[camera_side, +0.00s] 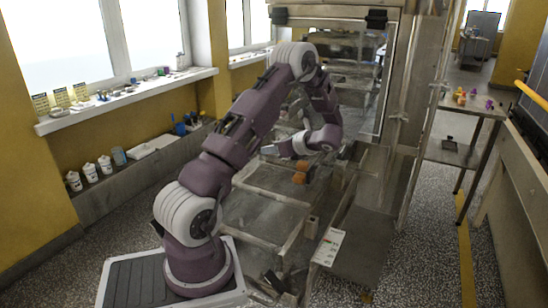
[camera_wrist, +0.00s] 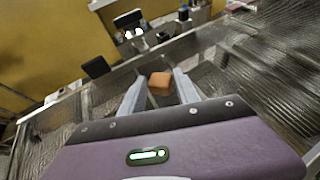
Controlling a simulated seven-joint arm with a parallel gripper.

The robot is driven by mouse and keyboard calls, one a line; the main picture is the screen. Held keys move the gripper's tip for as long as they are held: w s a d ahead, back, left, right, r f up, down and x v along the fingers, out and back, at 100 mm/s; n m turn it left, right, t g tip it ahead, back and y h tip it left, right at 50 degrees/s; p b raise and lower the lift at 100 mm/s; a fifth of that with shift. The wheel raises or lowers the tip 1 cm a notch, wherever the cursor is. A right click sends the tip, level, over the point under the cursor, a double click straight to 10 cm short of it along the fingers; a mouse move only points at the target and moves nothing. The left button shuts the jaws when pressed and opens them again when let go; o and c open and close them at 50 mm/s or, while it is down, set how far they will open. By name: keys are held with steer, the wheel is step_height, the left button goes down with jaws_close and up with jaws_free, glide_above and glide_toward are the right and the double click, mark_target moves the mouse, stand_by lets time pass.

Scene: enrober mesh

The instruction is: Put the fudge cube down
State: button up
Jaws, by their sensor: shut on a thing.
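The fudge cube (camera_wrist: 159,83) is orange-brown and sits between the two pale fingers of my gripper (camera_wrist: 157,77) in the wrist view. The fingers are shut on its sides, and its top and near face show. In the side view the fudge cube (camera_side: 301,167) is a small orange-brown shape just below my wrist, over the wire mesh (camera_side: 262,215). A second orange-brown patch shows right under it there, and I cannot tell whether that is part of the cube. I cannot tell how much gap there is between the cube and the mesh.
Metal rails frame the mesh, and a tall glazed frame (camera_side: 354,80) stands behind it. A small wooden block (camera_side: 312,227) and a printed sheet (camera_side: 328,247) lie near the front right. A side table (camera_side: 463,104) holds orange and purple items. White cups (camera_side: 90,172) stand on the left ledge.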

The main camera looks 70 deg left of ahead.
steer(key=shift+f, duration=1.35)
steer(key=shift+f, duration=0.1)
steer(key=o, duration=1)
